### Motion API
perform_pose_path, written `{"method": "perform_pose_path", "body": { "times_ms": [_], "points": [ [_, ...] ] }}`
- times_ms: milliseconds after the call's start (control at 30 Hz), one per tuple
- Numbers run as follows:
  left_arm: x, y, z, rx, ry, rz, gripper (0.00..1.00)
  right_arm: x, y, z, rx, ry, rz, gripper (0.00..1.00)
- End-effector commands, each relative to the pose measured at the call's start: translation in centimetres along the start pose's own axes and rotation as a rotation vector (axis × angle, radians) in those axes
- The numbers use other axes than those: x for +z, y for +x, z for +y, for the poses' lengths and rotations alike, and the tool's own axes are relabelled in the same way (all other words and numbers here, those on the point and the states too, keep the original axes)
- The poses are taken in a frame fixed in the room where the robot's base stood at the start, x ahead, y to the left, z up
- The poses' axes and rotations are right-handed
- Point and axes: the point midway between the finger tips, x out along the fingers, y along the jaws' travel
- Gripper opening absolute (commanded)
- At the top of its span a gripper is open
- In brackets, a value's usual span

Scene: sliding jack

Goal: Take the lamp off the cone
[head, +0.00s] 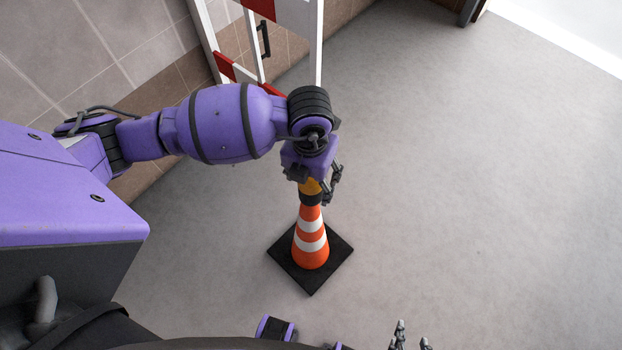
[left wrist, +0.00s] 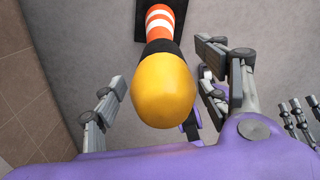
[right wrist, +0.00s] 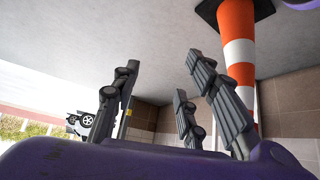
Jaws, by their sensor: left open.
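The orange and white striped cone (head: 311,240) stands upright on a black square base (head: 335,268). The lamp, with a yellow top (head: 310,187) and black lower part, sits on the cone's tip. In the left wrist view the lamp (left wrist: 163,92) is between the spread fingers of my left gripper (left wrist: 165,95), with visible gaps on both sides. In the head view my left gripper (head: 314,182) is over the lamp and partly hides it. My right gripper (head: 410,338) is empty, low at the bottom edge. Its fingers (right wrist: 155,95) are spread, beside the cone (right wrist: 239,55).
A red and white barrier (head: 283,12) stands behind the cone near the tiled wall (head: 120,50). The grey floor (head: 480,180) to the right is clear. A vehicle (right wrist: 84,122) shows far off outside in the right wrist view.

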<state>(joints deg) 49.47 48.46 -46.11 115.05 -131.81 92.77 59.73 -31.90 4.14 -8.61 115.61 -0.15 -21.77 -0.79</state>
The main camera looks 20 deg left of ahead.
Motion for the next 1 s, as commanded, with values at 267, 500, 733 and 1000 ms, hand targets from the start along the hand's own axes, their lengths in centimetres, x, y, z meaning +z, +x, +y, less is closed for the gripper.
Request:
{"method": "perform_pose_path", "body": {
  "times_ms": [267,500,733,1000],
  "points": [
    [0.0,0.7,-0.1,-0.002,0.002,-0.001,0.68,-0.6,0.1,-0.1,-0.001,-0.001,0.011,0.4],
    [0.0,0.7,-0.1,-0.002,0.002,0.0,0.36,-1.2,0.1,-0.1,-0.002,-0.002,0.024,0.4],
    [0.0,0.7,-0.1,-0.002,0.002,-0.001,0.19,-1.1,0.1,-0.1,-0.002,-0.002,0.022,0.4],
    [0.1,-0.8,-0.1,-0.002,0.002,-0.003,0.19,-0.8,0.1,-0.1,-0.002,-0.002,0.015,0.4]
  ]
}}
